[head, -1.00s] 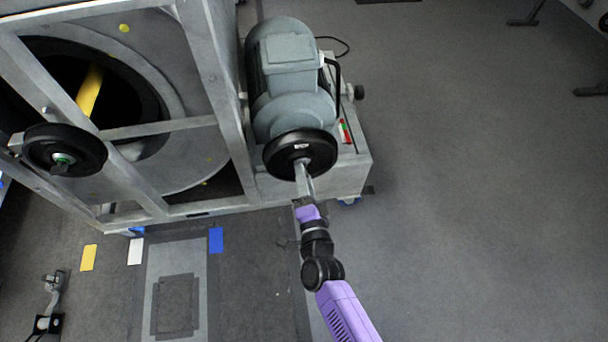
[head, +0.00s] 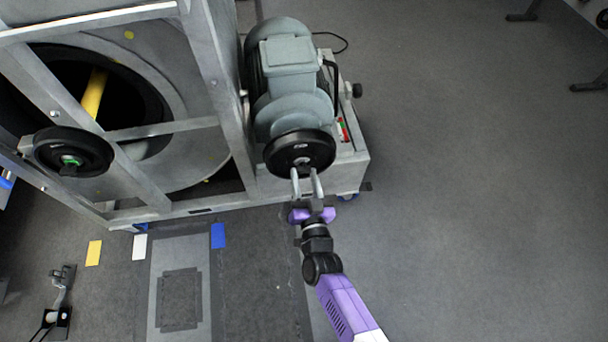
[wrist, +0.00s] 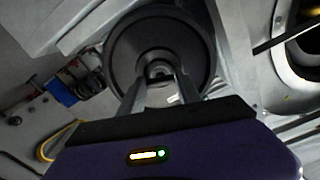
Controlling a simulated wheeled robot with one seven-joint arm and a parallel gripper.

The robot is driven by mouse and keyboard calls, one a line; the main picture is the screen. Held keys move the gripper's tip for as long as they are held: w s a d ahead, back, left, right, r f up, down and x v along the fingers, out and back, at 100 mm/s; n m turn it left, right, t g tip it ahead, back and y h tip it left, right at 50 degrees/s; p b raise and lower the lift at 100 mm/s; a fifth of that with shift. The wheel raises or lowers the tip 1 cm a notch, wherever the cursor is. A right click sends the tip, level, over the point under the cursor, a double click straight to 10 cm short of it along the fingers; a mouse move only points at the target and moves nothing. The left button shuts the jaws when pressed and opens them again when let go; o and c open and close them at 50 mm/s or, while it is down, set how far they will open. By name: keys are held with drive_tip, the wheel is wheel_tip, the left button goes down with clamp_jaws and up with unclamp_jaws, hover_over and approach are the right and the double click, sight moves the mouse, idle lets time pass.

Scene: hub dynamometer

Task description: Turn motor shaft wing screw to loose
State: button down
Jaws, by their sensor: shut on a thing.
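The grey motor (head: 288,75) stands on the frame at the upper middle of the head view, with a black round wheel (head: 287,155) on its near end. The wheel also shows in the wrist view (wrist: 122,50). My gripper (head: 307,171) reaches up to the middle of the wheel, its two fingers side by side. In the wrist view, my gripper (wrist: 160,78) closes around the small motor shaft wing screw (wrist: 157,70) at the hub. The fingers mostly hide the screw, so its turn angle cannot be read.
A grey metal frame (head: 214,75) with a large drum stands left of the motor. A second black wheel (head: 100,150) with a green centre sits on it. A blue part (wrist: 62,92) and a yellow cable (wrist: 58,140) lie left in the wrist view.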

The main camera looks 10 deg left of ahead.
drive_tip(key=shift+f+n+p, duration=0.1)
drive_tip(key=shift+n+p, duration=0.2)
drive_tip(key=shift+n, duration=1.3)
drive_tip(key=c, duration=0.8)
unclamp_jaws()
drive_tip(key=shift+c, duration=0.2)
drive_tip(key=p+v, duration=0.1)
drive_tip(key=v, duration=0.7)
drive_tip(key=shift+p, duration=0.35)
